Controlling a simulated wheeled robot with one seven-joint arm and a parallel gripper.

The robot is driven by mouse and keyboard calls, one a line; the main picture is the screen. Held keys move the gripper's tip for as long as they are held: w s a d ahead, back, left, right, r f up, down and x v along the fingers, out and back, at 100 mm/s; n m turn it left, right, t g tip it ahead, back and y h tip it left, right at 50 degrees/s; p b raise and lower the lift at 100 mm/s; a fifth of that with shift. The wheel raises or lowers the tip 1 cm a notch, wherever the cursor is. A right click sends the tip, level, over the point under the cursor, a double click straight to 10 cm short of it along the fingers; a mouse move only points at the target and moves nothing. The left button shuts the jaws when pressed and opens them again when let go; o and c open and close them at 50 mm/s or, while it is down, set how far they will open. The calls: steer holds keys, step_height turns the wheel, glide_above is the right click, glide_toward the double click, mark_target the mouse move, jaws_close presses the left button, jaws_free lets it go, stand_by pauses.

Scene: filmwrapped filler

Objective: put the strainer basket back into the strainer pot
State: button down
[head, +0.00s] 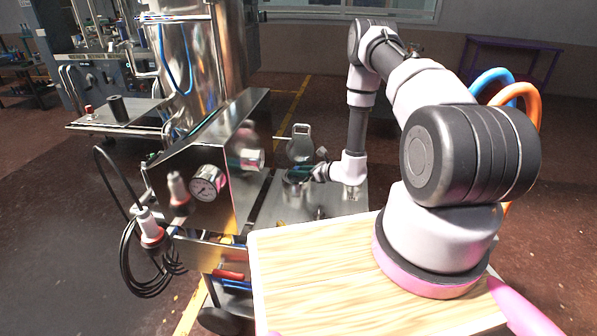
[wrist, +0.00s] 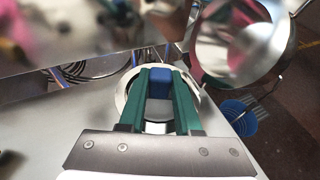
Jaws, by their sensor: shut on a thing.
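My gripper (wrist: 160,74) has two green fingers shut on a blue block, which looks like the grip of the strainer basket (wrist: 160,84). The rest of the basket is mostly hidden by the fingers. Below and around them shows the pale round rim of the strainer pot (wrist: 122,98). In the head view my gripper (head: 309,174) is small and comes from the right over the pot (head: 296,190). I cannot tell how deep the basket sits in the pot.
A round metal lid (head: 301,143) stands open behind the pot. A blue bristly thing (wrist: 240,116) lies right of the pot in the wrist view.

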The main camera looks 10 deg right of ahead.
steer(key=shift+f, duration=0.1)
steer(key=c, duration=0.5)
jaws_free()
steer(key=shift+s+d, duration=0.1)
steer(key=v, duration=1)
steer(key=s+a+r+n+g+y, duration=0.1)
steer(key=s+a+r+n+g, duration=0.2)
steer(key=r, duration=0.7)
steer(key=a+r+n+g+y, duration=0.1)
steer(key=a+r+n+g, duration=0.3)
steer(key=r, duration=0.6)
steer(key=s+a+r+n+g+y, duration=0.1)
steer(key=s+a+r+n, duration=0.1)
steer(key=r+n, duration=0.6)
steer(key=s+d+r+n+t+h, duration=0.1)
steer(key=s+d+r+n+h, duration=0.1)
steer(key=s+r, duration=0.4)
steer(key=s+d+r+n+t+h, duration=0.2)
steer(key=s+d+r+n+h, duration=0.1)
steer(key=s+r, duration=0.4)
steer(key=s+d+r+n+t+h, duration=0.2)
steer(key=s+r+h, duration=0.3)
steer(key=r, duration=0.5)
steer(key=shift+s+d+n, duration=0.2)
steer(key=shift+s+n, duration=0.15)
steer(key=shift+s, duration=0.25)
steer(key=shift+s+d+n, duration=0.2)
steer(key=shift+s+n, duration=0.15)
steer(key=shift+s, duration=0.25)
